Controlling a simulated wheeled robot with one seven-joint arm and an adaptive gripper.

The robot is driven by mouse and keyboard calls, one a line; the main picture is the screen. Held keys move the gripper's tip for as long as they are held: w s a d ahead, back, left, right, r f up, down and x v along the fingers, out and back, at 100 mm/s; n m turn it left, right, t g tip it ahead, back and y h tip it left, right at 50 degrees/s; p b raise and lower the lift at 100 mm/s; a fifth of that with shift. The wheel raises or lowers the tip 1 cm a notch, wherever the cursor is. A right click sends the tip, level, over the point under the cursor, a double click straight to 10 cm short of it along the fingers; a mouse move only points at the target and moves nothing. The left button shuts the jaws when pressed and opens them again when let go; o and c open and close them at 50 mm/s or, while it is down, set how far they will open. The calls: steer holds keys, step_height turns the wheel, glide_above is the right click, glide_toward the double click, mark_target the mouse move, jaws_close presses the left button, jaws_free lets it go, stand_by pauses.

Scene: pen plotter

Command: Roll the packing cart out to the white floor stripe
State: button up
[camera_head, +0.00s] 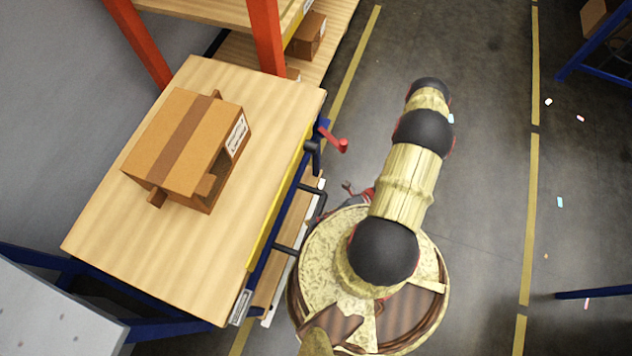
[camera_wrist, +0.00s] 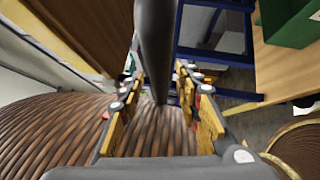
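A wood-topped bench or cart (camera_head: 215,270) with a blue frame fills the left of the head view; I take it for the packing cart. A black bar handle (camera_head: 312,208) sticks out from its right side. My gripper (camera_head: 357,191) is beside that handle, mostly hidden by my arm. In the wrist view a dark bar (camera_wrist: 154,40) passes between the two fingers of my gripper (camera_wrist: 158,88). The fingers look apart, with gaps beside the bar; contact is not clear. No white floor stripe is clearly visible, only yellow lines.
An open cardboard box (camera_head: 180,140) sits on the wooden top. A red crank handle (camera_head: 335,140) juts from its right edge. An orange-post rack (camera_head: 268,40) stands behind. Yellow dashed lines (camera_head: 530,200) and small scraps mark the mostly clear floor at right. Blue frames (camera_head: 590,294) edge the right.

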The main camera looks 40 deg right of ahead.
steer(key=v, duration=1.2)
steer(key=shift+r, duration=0.1)
stand_by(0.4)
